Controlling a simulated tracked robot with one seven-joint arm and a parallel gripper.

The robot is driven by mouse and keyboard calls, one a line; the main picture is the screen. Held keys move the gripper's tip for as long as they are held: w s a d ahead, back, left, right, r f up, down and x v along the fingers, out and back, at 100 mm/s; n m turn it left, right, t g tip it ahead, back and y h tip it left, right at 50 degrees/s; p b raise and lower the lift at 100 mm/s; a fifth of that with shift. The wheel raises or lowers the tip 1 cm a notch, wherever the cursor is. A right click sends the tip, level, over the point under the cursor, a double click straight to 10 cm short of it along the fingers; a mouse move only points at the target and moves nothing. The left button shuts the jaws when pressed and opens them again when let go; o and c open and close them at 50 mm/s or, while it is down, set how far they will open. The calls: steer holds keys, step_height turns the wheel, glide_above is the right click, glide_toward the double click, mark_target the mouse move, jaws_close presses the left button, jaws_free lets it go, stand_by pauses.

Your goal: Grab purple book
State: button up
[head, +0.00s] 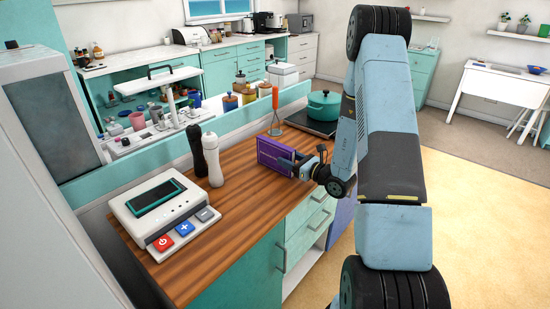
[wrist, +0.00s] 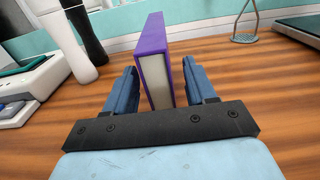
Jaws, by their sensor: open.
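The purple book (head: 273,156) stands upright on the wooden counter near its right part in the head view. In the wrist view the purple book (wrist: 157,65) stands on edge, with its pale pages and purple covers facing the camera. My gripper (wrist: 161,88) is open, with one blue finger on each side of the book's near end. A gap shows between the book and the left finger; the right finger is closer to the book. In the head view my gripper (head: 303,164) is at the book's right end and partly covers it.
A black shaker (head: 196,150) and a white shaker (head: 213,160) stand left of the book. A white device with buttons (head: 165,210) is at the counter's left. A teal pot (head: 323,105) and an orange-handled masher (head: 275,105) are behind. The wooden counter (head: 225,225) is clear in front.

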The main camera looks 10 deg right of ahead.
mark_target(282, 155)
steer(key=x, duration=0.3)
steer(key=shift+w+a+r, duration=0.1)
steer(key=shift+w+a, duration=0.05)
steer(key=shift+w, duration=0.15)
jaws_close()
